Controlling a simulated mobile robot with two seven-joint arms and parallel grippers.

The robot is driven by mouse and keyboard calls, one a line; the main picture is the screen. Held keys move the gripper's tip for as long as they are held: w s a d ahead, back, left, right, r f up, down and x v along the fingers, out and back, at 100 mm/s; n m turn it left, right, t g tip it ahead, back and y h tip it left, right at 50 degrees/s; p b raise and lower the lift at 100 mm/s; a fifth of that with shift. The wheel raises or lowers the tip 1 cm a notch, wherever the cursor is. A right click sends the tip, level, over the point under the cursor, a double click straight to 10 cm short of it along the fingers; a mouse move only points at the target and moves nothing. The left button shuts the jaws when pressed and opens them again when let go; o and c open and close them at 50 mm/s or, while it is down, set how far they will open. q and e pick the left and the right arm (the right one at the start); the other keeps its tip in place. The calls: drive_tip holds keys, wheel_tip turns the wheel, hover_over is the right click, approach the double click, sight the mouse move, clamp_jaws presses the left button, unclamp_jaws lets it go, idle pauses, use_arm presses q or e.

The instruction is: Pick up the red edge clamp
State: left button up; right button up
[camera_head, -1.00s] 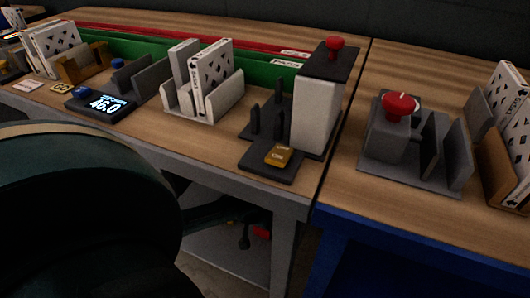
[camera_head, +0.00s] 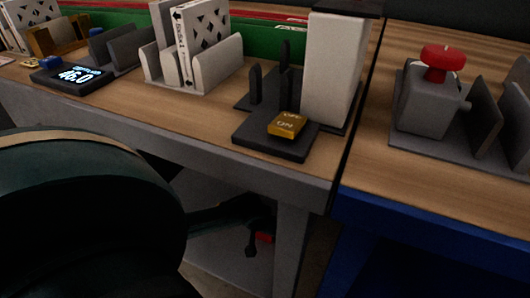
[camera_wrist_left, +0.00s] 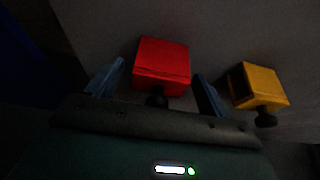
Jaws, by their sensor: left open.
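The red edge clamp (camera_wrist_left: 162,65) shows as a red block with a dark knob in the left wrist view. It sits between the two blue fingers of my left gripper (camera_wrist_left: 157,86), which is open, with gaps on both sides. In the head view, my left gripper (camera_head: 248,222) reaches under the workbench above the lower shelf. Only a small red part of the clamp (camera_head: 264,238) shows beside it there; the rest is hidden. My right gripper is not in view.
A yellow clamp (camera_wrist_left: 259,86) lies close to the right finger. A bench leg (camera_head: 291,245) stands right of the gripper. A blue-fronted bench (camera_head: 420,235) adjoins.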

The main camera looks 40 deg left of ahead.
use_arm(q)
drive_tip(key=shift+c, duration=0.2)
drive_tip(key=c, duration=1)
